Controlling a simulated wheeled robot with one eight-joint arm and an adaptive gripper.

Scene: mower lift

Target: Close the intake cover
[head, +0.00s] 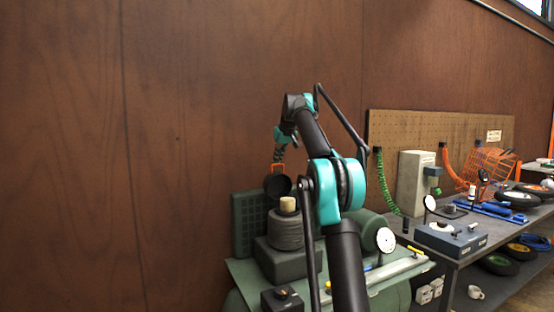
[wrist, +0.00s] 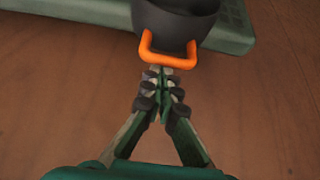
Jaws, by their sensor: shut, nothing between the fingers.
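The intake cover appears to be the dark round cap (head: 278,187) with an orange loop handle (head: 277,168). It stands raised behind a cream cylinder (head: 287,205) on a dark ribbed body (head: 286,231), and the cylinder's top is bare. In the wrist view the dark cap (wrist: 180,22) is at the top, with its orange handle (wrist: 168,57) toward me. My gripper (wrist: 163,74) is shut and empty, its tips right at the handle's near edge. Whether they touch it I cannot tell. In the head view my gripper (head: 279,155) is just above the handle.
A green panel (head: 250,224) stands behind the ribbed body, near the brown wall (head: 180,140). A white dial gauge (head: 385,240) and a green tank (head: 368,225) are to the right. A workbench (head: 470,240) with tools extends further right. The space left of the machine is clear.

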